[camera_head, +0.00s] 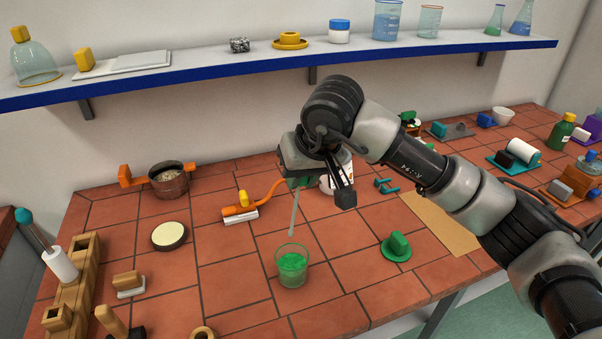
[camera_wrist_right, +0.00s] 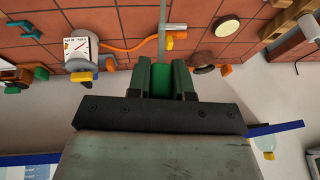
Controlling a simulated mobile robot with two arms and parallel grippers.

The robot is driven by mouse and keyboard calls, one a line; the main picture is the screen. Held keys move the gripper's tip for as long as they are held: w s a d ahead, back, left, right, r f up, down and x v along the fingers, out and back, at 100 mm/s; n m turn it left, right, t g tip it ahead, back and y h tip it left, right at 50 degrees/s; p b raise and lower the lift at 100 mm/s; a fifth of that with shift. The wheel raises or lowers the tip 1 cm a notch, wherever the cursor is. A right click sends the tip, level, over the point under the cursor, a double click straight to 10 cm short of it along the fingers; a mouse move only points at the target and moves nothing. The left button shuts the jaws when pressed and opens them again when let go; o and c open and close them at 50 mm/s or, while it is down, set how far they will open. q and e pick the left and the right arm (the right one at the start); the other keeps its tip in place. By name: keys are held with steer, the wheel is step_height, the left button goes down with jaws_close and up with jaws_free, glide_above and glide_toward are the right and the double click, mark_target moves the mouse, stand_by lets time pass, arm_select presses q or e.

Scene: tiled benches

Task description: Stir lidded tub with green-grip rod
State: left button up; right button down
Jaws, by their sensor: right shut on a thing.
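My right gripper (camera_head: 303,178) is shut on the green grip (camera_wrist_right: 162,80) of a thin, pale rod (camera_head: 294,212). The rod hangs down, slightly tilted, and its lower end shows just above the rim of a clear green tub (camera_head: 292,268) with bright green contents. The tub stands open on the tiles. A green lid with a block knob (camera_head: 396,247) lies on the bench to its right. A white tub with a printed label (camera_wrist_right: 80,50) shows in the wrist view; in the head view it is mostly hidden behind my right gripper. My left gripper is not in view.
An orange-handled tool (camera_head: 240,215) lies behind the green tub. A pot (camera_head: 170,182) and a round cream-topped disc (camera_head: 169,235) stand to the left. A wooden rack (camera_head: 72,285) is at far left. A blue-edged shelf (camera_head: 200,77) runs above the bench. Tiles around the green tub are clear.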

arm_select(q)
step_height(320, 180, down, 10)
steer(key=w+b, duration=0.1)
steer(key=b, duration=0.8)
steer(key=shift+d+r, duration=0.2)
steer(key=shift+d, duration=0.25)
arm_select(e)
step_height(320, 180, down, 12)
steer(key=shift+f, duration=0.25)
arm_select(q)
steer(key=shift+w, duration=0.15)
steer(key=shift+b, duration=0.3)
